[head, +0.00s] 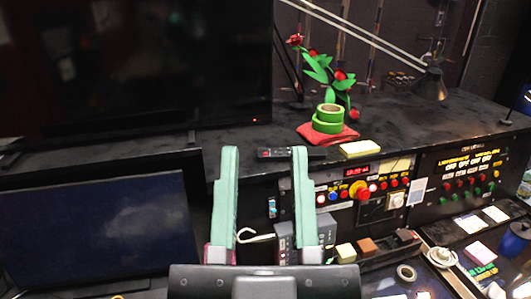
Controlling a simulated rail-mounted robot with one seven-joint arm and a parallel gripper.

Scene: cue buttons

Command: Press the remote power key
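A dark remote (281,154) lies flat on the black shelf top in the head view. A small red key (265,154) shows at its left end; I cannot tell the other keys apart. My gripper (265,151) reaches up from the bottom of the view with two pale green fingers spread wide. It is open and empty. In the picture the remote's left end shows between the fingertips, and the right fingertip covers part of the remote. I cannot tell how far the fingers are from it.
A red cloth (318,138) with green tape rolls (329,119) and a flower plant (322,72) stands behind the remote. A yellow block (361,148) lies to its right. A control panel (366,190) is below. Large screens (130,65) fill the left.

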